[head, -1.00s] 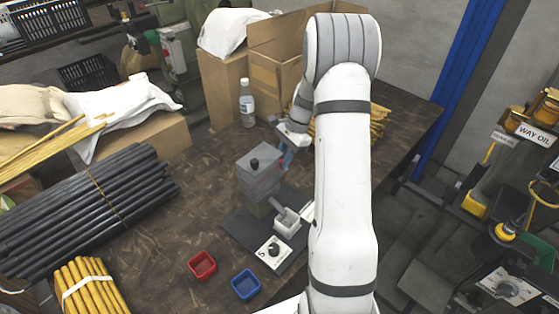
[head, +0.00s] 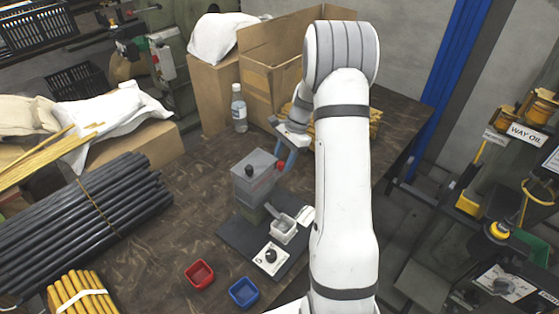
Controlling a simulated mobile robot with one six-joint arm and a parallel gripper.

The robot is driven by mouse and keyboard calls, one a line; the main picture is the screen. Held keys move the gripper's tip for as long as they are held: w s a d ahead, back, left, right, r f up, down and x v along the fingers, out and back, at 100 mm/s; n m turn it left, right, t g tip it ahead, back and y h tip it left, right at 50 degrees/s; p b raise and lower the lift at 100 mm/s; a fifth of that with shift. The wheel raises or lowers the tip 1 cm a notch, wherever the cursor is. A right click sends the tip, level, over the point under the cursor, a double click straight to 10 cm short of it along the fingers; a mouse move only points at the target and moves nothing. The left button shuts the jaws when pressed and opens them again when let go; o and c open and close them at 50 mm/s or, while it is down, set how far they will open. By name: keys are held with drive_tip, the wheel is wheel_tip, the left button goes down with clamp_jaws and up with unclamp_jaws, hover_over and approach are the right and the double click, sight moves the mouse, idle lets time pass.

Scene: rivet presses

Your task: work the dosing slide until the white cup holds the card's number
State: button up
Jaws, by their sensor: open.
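The dosing unit is a grey box (head: 254,180) with a black knob on top, standing on a dark base plate (head: 236,232). A red knob (head: 281,165) shows at its right side, seemingly the slide's handle. My gripper (head: 284,160) is open with its blue fingers down beside the red knob; I cannot tell whether they touch it. The white cup (head: 284,232) stands at the front of the unit, below a grey chute. Its contents are too small to tell. The white card (head: 270,259) lies in front of it, with a black round piece on it and a small number, apparently 5.
A red bin (head: 200,275) and a blue bin (head: 243,292) sit at the table front. A water bottle (head: 239,108) and cardboard boxes (head: 272,85) stand behind. Black rods (head: 85,215) lie at left. My arm hides the table's right part.

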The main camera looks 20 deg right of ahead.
drive_tip(key=v, duration=0.7)
drive_tip(key=shift+r, duration=0.2)
drive_tip(key=shift+d, duration=0.15)
